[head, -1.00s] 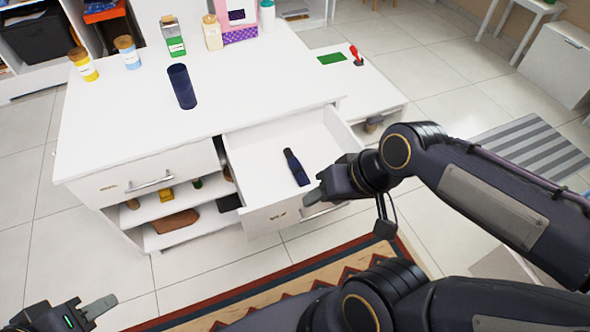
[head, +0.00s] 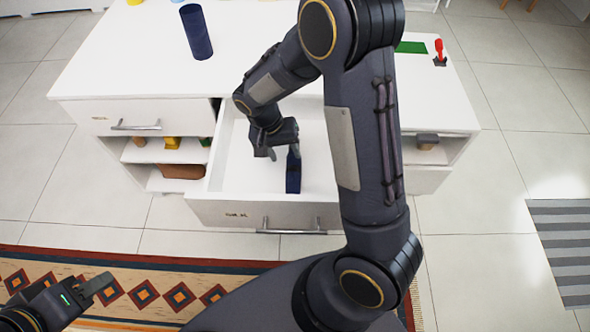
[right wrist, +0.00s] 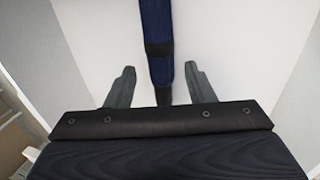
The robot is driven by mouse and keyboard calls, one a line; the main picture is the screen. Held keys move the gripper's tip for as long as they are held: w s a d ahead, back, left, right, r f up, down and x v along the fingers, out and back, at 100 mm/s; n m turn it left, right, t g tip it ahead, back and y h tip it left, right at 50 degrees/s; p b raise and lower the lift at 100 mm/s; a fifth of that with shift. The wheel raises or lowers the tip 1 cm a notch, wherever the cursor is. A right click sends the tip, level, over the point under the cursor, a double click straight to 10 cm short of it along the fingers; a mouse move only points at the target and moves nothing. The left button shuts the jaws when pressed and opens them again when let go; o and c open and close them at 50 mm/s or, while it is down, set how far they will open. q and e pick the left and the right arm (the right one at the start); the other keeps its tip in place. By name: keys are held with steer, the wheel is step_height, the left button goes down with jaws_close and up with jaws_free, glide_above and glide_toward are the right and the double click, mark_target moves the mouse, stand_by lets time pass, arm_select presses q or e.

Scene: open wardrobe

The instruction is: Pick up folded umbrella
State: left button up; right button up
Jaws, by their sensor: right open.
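The folded umbrella (head: 293,172) is dark blue with black parts and lies in the open white drawer (head: 222,160). My right gripper (head: 281,153) is inside the drawer area at the umbrella. In the right wrist view the umbrella (right wrist: 158,60) runs between the two open fingers of the right gripper (right wrist: 160,85), with a gap on each side. The end of the umbrella nearest the wrist is hidden behind the gripper body. My left gripper (head: 90,290) is low at the left, over the rug, away from the umbrella. Its finger opening is not clear.
A dark blue cylinder (head: 196,32) stands on the white cabinet top (head: 130,60). A red-handled object (head: 439,52) and a green patch (head: 411,47) are on the lower right surface. Open shelves (head: 165,155) lie left of the drawer. A patterned rug (head: 140,290) covers the floor in front.

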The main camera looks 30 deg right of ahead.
mark_target(291, 168)
steer(key=b+x, duration=0.1)
steer(key=x, duration=0.6)
steer(key=shift+s+a+f, duration=0.1)
steer(key=shift+s+f, duration=0.05)
steer(key=shift+s, duration=0.05)
steer(key=shift+c, duration=0.2)
steer(key=c, duration=0.8)
